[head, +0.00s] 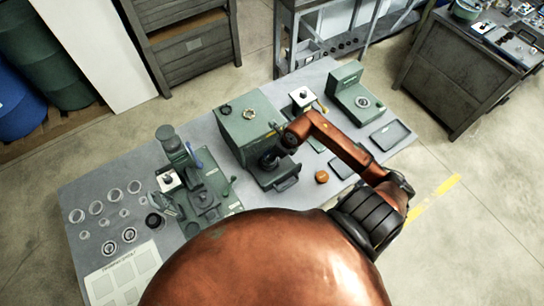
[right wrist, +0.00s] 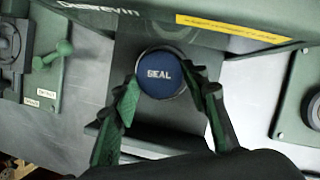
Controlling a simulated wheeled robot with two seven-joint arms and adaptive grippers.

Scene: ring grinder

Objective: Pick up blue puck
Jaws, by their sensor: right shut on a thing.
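The blue puck (right wrist: 160,75) has white lettering that reads "SEAL" and shows in the right wrist view. It is at the grey-green machine (head: 245,125), over the dark recess at its front. My right gripper (right wrist: 163,80) has its two green fingers on either side of the puck and is shut on it. In the head view my right gripper (head: 270,160) is at the machine's front and hides the puck. My left gripper is not in view.
A green press (head: 190,180) stands to the left on the grey table. Another green device (head: 355,95) stands to the right. An orange puck (head: 321,177) and a dark tray (head: 390,135) lie nearby. Several rings lie at the table's left end.

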